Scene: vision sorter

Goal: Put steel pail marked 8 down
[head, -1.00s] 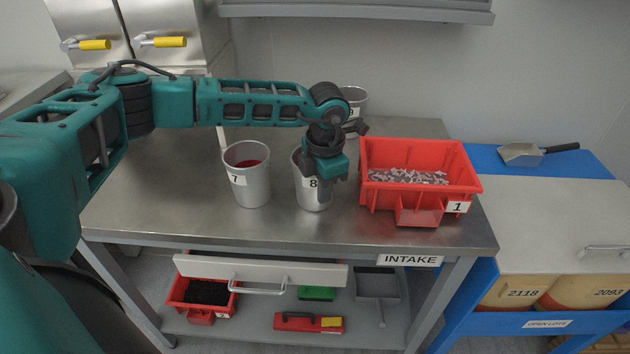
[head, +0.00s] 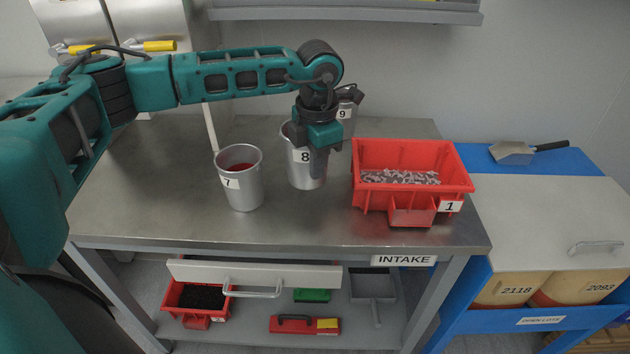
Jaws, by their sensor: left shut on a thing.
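The steel pail marked 8 (head: 301,176) is upright in the head view, above or on the steel table, between pail 7 and the red bin. My left gripper (head: 318,160) is over its right side and shut on it, hiding part of the rim and wall. I cannot tell for certain whether its bottom touches the table. My right gripper is not in view.
The steel pail marked 7 (head: 243,192), with red contents, stands to the left. The pail marked 9 (head: 345,117) is behind, partly hidden. The red bin marked 1 (head: 371,202) stands to the right. The table (head: 150,190) is clear at left.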

